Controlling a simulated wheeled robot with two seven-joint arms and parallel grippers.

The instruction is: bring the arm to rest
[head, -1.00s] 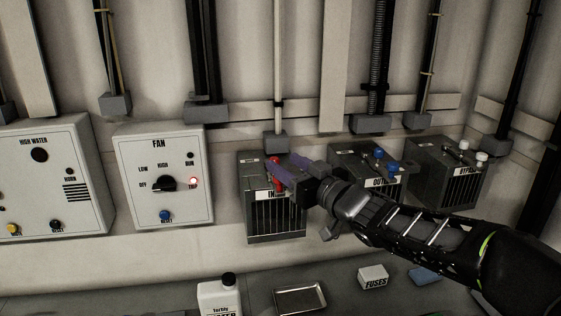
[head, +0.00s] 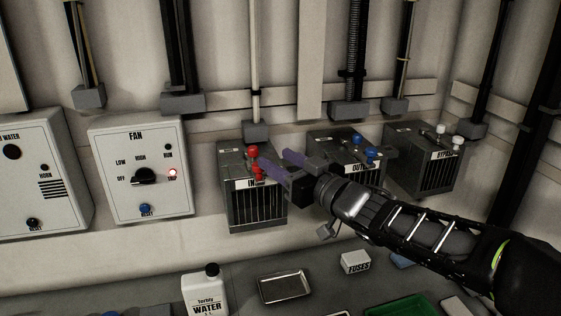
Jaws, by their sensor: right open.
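My right gripper (head: 274,160) reaches in from the right, its purple fingers apart and nothing seen between them. It is in front of the right side of the grey "IN…" box (head: 268,212), close to that box's red knobs (head: 254,163). Part of the box's label is hidden behind the gripper. From this angle I cannot tell if a finger touches a knob. The arm crosses in front of the lower part of the "OUT…" box (head: 335,150), which has blue knobs (head: 365,158). My left gripper is not in view.
The BYPASS box (head: 435,175) with white knobs is at right. Below are a water jug (head: 203,290), metal tray (head: 285,288), fuses box (head: 356,262) and green tray (head: 400,307).

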